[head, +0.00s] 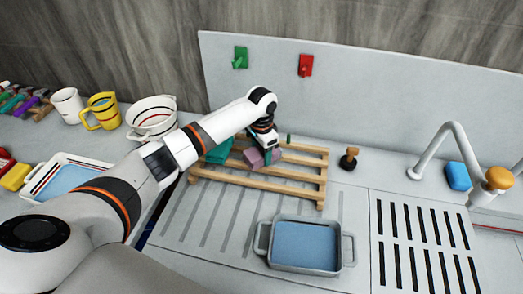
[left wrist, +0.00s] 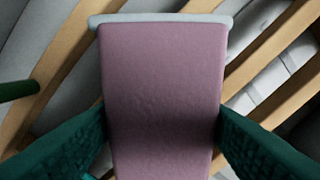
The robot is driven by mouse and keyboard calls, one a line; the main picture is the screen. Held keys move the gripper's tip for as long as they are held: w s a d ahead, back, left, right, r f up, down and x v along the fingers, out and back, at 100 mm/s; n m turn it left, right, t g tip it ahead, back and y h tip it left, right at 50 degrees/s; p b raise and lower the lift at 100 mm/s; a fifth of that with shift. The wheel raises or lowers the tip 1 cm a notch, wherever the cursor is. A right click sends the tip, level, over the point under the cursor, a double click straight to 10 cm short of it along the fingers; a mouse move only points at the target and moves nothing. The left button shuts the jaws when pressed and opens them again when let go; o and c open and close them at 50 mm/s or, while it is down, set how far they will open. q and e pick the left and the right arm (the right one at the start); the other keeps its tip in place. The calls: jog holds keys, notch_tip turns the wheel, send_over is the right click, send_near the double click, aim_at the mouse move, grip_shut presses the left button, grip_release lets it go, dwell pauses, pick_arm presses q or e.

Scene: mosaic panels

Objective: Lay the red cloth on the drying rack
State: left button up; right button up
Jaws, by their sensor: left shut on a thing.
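The wooden drying rack (head: 312,178) lies on the ribbed drainboard in the head view, and its slats (left wrist: 262,48) show in the left wrist view. My left gripper (head: 265,152) is over the rack, shut on a mauve, block-like thing (head: 254,159). In the left wrist view this mauve thing (left wrist: 160,75) has a pale grey far edge and sits between my dark teal fingers. I cannot tell whether it touches the slats. A folded green cloth (head: 218,151) lies on the rack to its left. No plainly red cloth shows; a red thing (head: 5,160) at the far left edge is cut off. My right gripper is out of view.
A grey tub (head: 305,270) with blue inside stands in front of the rack. A wooden-topped stopper (head: 348,158), a faucet (head: 445,150) and a blue sponge (head: 457,176) are to the right. A white bowl (head: 152,112), yellow jug (head: 101,110) and white tray (head: 60,162) are left.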

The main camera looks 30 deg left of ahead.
pick_arm(q)
jog(key=o, duration=0.7)
jog(key=shift+f, duration=0.1)
jog(key=shift+o, duration=0.9)
notch_tip(320, 180, up, 12)
jog(key=b, duration=0.2)
